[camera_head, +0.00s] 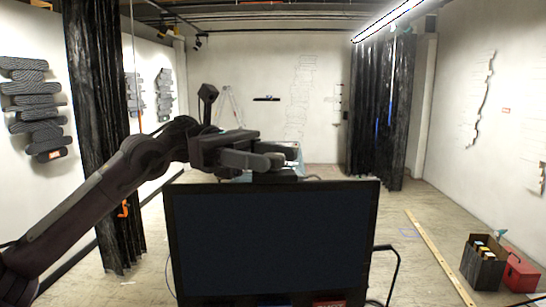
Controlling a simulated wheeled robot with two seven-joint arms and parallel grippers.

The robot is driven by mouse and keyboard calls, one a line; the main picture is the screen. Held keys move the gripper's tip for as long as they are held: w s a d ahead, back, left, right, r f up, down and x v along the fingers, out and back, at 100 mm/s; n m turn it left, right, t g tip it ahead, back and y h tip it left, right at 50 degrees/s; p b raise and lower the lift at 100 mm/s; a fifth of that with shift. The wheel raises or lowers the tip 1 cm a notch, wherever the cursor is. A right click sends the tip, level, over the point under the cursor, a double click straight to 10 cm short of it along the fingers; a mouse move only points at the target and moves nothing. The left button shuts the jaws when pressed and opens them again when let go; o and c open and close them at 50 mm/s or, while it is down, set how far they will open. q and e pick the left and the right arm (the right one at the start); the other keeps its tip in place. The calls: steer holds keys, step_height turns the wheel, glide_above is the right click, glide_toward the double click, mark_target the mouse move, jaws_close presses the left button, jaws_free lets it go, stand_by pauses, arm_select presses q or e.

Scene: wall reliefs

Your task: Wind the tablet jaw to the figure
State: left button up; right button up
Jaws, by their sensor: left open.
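My left arm comes in from the left, and its gripper (276,162) is above the top edge of a large dark flat panel (272,240). The gripper is open. A small dark block (275,177) sits just under the fingertips; I cannot tell whether they touch it. A pale bluish thing (293,152) shows partly behind the gripper. I cannot make out a tablet jaw or a figure clearly; the gripper and panel hide much of that spot. My right gripper is not in view.
A black box (482,263) with several items and a red case (520,271) stand on the floor at right. A long wooden strip (440,256) lies near them. Dark curtains (382,115) hang at back right. Grey reliefs (35,108) hang on the left wall.

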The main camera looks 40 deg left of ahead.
arm_select(q)
steer(key=shift+d, duration=0.75)
steer(key=shift+a, duration=0.15)
steer(key=c, duration=0.9)
steer(key=shift+r+m+g, duration=0.1)
steer(key=shift+m+g, duration=0.6)
steer(key=shift+g, duration=0.3)
steer(key=shift+c, duration=0.2)
steer(key=m+g+b, duration=0.1)
steer(key=g, duration=0.1)
steer(key=m+g+y+b, duration=0.1)
steer(key=g, duration=0.1)
steer(key=shift+f+m, duration=0.2)
steer(key=shift+m, duration=0.2)
steer(key=shift+r+m+g+y+b, duration=0.15)
steer(key=shift+m+g+y+b, duration=0.2)
steer(key=shift+g, duration=0.25)
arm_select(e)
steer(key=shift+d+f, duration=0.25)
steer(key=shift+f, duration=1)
arm_select(q)
steer(key=o, duration=0.9)
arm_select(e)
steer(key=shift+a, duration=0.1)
